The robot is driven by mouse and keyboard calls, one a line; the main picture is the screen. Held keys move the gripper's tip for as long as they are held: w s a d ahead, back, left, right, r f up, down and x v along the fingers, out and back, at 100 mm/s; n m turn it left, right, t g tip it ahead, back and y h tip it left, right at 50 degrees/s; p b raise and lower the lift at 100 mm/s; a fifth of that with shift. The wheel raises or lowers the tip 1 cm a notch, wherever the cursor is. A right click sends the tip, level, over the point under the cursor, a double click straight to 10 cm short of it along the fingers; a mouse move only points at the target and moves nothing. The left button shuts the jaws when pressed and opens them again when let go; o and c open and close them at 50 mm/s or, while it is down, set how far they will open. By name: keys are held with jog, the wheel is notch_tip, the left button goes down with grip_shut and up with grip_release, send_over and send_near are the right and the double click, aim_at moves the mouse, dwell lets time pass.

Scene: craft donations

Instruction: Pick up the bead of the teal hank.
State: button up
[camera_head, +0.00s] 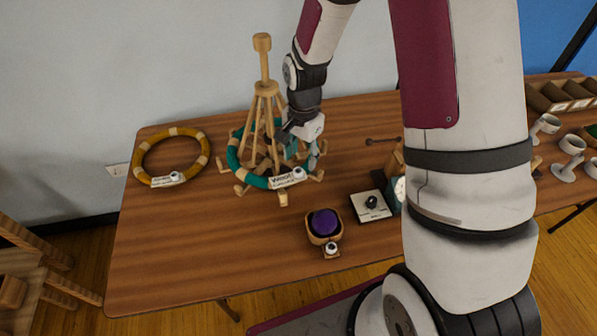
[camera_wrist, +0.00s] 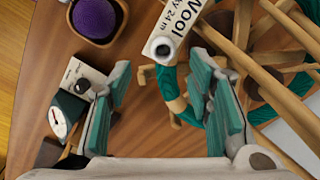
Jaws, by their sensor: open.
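The teal hank (camera_head: 233,158) is a ring lying around the base of a wooden winder (camera_head: 264,75). Its white "Wool" label (camera_head: 282,180) and small dark-and-white bead (camera_head: 299,172) are at its front right. In the wrist view the label (camera_wrist: 187,17) is near the top, with the bead (camera_wrist: 163,49) at its lower end and part of the hank (camera_wrist: 167,82) below. My gripper (camera_head: 304,154) is above the hank's right side. In the wrist view the gripper (camera_wrist: 160,62) is open and empty, with the bead seen between its fingertips; the height gap is unclear.
The winder's slanted legs (camera_wrist: 272,62) stand close by the right finger. An orange hank (camera_head: 141,146) lies at left. A purple ball (camera_head: 324,221) in a wooden holder, a black-knobbed white block (camera_head: 370,208) and a dial (camera_head: 400,189) stand at front right. The table's front left is clear.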

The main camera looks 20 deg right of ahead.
jog(key=shift+w+a+f+p, duration=0.1)
jog(key=shift+f+p, duration=0.1)
jog(key=shift+f, duration=1.05)
jog(key=shift+w+a+f+p, duration=0.1)
jog(key=shift+f+p, duration=0.1)
jog(key=shift+f, duration=1)
jog(key=c, duration=0.8)
